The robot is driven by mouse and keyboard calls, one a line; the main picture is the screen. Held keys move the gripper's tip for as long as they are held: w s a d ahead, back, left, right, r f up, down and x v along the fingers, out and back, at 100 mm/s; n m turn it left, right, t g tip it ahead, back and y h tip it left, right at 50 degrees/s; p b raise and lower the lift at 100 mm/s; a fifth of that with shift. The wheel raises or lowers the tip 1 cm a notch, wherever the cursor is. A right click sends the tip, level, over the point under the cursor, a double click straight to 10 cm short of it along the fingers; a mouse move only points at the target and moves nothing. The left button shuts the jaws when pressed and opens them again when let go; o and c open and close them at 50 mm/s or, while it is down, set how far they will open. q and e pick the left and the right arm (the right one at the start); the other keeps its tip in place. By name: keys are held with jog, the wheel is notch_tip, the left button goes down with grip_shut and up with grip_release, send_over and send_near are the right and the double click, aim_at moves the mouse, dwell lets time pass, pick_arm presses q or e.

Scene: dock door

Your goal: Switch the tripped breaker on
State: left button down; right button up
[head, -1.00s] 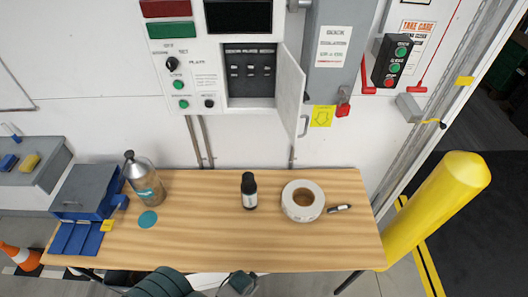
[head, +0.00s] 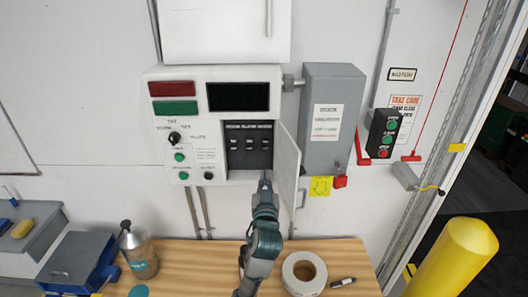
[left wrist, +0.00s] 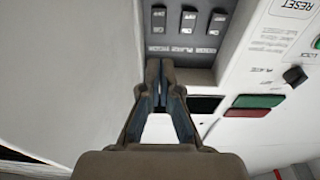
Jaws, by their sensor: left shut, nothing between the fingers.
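The breaker panel (head: 249,160) is a dark recess in the white control box, with its door (head: 287,165) swung open to the right. It holds three black breaker switches in a row: left (head: 234,143), middle (head: 249,143) and right (head: 264,143). The left wrist view shows them upside down, with the right switch (left wrist: 158,19) nearest the door, then the middle (left wrist: 188,20) and the left (left wrist: 217,22). I cannot tell which is tripped. My left gripper (head: 265,178) is shut and empty at the recess's lower edge, below the right switch; its tips (left wrist: 160,68) point at the panel. My right gripper is out of view.
The open door stands close to the right of my left gripper. A grey switch box (head: 333,120) with a red padlock (head: 340,182) is farther right.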

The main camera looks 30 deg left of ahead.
pick_arm(q)
jog(key=p, duration=0.4)
send_near(265, 142)
jog(key=x, duration=0.6)
jog(key=shift+w+r, duration=0.2)
jog(key=shift+w+a, duration=0.15)
jog(key=shift+w, duration=0.25)
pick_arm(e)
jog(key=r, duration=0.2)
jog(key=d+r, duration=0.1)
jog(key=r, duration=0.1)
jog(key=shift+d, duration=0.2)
pick_arm(q)
jog(key=shift+a, duration=0.1)
